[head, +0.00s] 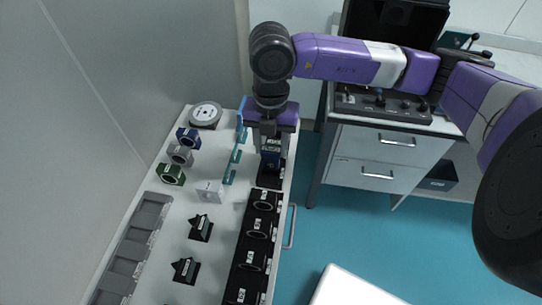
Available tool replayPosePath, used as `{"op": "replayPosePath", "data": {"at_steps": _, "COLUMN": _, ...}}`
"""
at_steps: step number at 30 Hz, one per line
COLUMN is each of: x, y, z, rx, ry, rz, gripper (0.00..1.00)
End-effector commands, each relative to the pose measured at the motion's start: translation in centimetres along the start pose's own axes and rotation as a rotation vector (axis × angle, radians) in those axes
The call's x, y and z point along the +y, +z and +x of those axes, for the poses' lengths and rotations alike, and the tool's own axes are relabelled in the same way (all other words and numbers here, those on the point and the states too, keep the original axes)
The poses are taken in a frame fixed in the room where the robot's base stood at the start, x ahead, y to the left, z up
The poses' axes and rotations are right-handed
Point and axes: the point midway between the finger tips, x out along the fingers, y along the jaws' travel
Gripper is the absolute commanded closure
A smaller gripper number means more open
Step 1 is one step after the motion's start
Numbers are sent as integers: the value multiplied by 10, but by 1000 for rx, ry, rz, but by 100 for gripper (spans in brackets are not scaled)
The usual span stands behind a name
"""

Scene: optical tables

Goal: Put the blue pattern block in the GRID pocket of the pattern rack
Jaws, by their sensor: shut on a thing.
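My gripper (269,138) points down over the far right part of the white table. It is shut on a dark blue block (271,158) with a pale mark on it. The block is upright, directly above or partly in a dark square spot at the far end of a black row of labelled holders (250,240), which seems to be the pattern rack. I cannot tell whether the block touches it. The labels are too small to read, so I cannot pick out the GRID pocket. My gripper partly hides the block's top.
Left of my gripper stand teal clips (235,156), a white block (209,190), and blue (187,138), grey (180,154) and green (170,174) ring mounts. A round dial (205,115) is behind. Two black holders (200,229) and a grey tray (131,250) are nearer. A drawer cabinet (375,160) stands right.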

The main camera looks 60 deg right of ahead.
Motion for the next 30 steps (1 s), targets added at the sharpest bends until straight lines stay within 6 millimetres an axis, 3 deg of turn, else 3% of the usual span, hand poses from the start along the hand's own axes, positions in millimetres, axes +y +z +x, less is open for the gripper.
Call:
{"op": "replayPosePath", "data": {"at_steps": 13, "x": 0, "y": 0, "z": 47, "rx": 2, "ry": 0, "rz": 1, "gripper": 98}}
{"op": "replayPosePath", "data": {"at_steps": 27, "x": 0, "y": 0, "z": 55, "rx": -1, "ry": 1, "rz": 0, "gripper": 98}}
{"op": "replayPosePath", "data": {"at_steps": 28, "x": 0, "y": 0, "z": 53, "rx": -1, "ry": 1, "rz": 0, "gripper": 49}}
{"op": "replayPosePath", "data": {"at_steps": 30, "x": 0, "y": 0, "z": 53, "rx": 0, "ry": 1, "rz": 0, "gripper": 36}}
